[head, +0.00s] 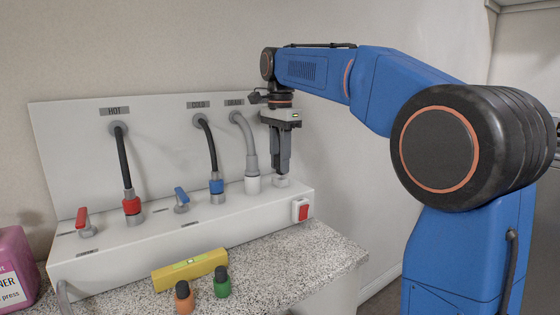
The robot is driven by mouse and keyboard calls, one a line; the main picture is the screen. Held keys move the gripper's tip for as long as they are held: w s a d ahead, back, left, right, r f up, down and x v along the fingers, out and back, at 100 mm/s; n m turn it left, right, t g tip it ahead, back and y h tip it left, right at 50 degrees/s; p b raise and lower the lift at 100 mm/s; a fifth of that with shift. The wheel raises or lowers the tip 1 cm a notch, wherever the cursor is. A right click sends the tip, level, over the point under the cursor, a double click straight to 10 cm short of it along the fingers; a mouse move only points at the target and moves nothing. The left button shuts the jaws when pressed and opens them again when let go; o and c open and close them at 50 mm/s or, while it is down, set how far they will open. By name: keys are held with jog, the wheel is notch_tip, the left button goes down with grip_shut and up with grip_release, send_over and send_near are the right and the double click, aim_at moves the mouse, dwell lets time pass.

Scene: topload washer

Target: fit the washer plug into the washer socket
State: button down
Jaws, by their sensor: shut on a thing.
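My gripper (281,170) points straight down over the right end of the white ledge. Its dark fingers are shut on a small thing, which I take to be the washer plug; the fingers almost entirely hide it. A low, pale round fitting (281,182) sits on the ledge right under the fingertips and looks like the washer socket. The fingertips are at or just above it. I cannot tell whether the plug touches the socket or has entered it.
The drain hose (252,165) stands close left of my gripper. Cold (213,150) and hot (125,165) hoses stand farther left, with blue and red levers. A red switch (302,211) is on the ledge's front. A yellow level (190,270) and two small bottles lie in front.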

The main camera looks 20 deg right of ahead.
jog(key=shift+f, duration=1.05)
jog(key=c, duration=1.3)
grip_release()
notch_tip(320, 180, up, 12)
jog(key=shift+f, duration=0.1)
